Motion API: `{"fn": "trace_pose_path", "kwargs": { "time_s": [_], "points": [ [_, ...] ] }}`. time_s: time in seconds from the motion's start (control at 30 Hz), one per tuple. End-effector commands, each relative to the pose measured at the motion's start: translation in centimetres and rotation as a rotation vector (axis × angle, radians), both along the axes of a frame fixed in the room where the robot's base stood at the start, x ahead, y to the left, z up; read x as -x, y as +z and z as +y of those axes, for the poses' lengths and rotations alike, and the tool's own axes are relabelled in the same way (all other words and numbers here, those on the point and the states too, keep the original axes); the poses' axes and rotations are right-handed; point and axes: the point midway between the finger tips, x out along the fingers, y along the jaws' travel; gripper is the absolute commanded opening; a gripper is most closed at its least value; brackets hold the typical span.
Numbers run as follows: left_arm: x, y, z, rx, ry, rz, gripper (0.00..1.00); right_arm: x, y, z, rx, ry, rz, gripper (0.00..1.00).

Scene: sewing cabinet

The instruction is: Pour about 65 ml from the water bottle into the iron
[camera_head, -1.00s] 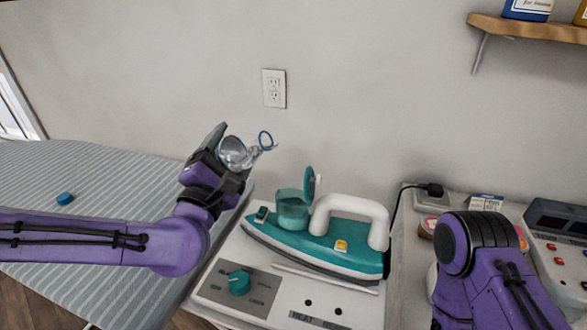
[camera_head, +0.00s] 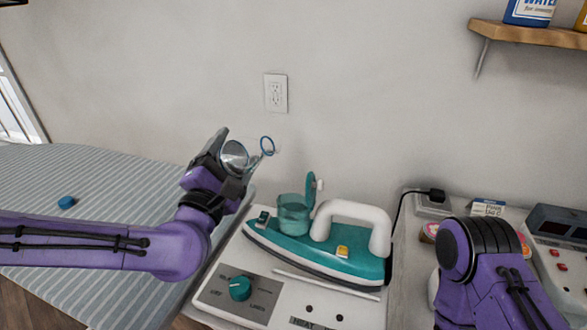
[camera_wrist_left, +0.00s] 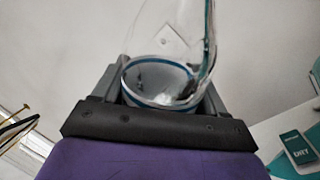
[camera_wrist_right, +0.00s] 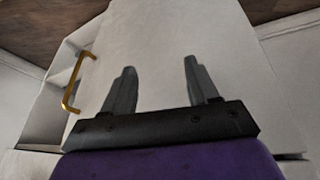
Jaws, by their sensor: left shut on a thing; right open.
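The clear water bottle (camera_head: 235,156) is in my left gripper (camera_head: 226,150), tilted over with its blue-ringed mouth (camera_head: 267,145) to the right. In the left wrist view the bottle (camera_wrist_left: 165,35) stands between the shut fingers. It is held above and left of the iron (camera_head: 320,250), apart from it. The teal and white iron sits on a white station, its tank (camera_head: 293,214) at the left with the teal lid (camera_head: 311,188) standing up. I see no stream of water. My right gripper (camera_wrist_right: 160,85) is open and empty in the right wrist view; the head view hides its fingers.
A striped ironing board (camera_head: 110,220) with a blue cap (camera_head: 66,202) lies at the left. The white station has a teal dial (camera_head: 240,288). A plug and cord (camera_head: 432,195), small items and a grey device (camera_head: 560,225) are at the right. A shelf (camera_head: 530,29) hangs above.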

Motion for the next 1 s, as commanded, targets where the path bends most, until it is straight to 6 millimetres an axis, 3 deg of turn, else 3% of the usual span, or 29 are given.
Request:
{"fn": "trace_pose_path", "kwargs": {
  "time_s": [0.67,0.97,1.0],
  "points": [
    [0.0,-0.4,-0.1,0.019,0.001,0.007,0.28,0.0,-0.4,0.0,0.0,0.0,0.0,0.59],
    [0.5,-4.4,-1.2,0.339,0.011,0.138,0.28,0.0,-4.3,0.0,0.0,0.0,0.0,0.59],
    [0.6,-3.3,-1.1,0.434,0.014,0.174,0.28,0.0,-3.3,0.0,-0.001,0.0,0.001,0.59]
  ]
}}
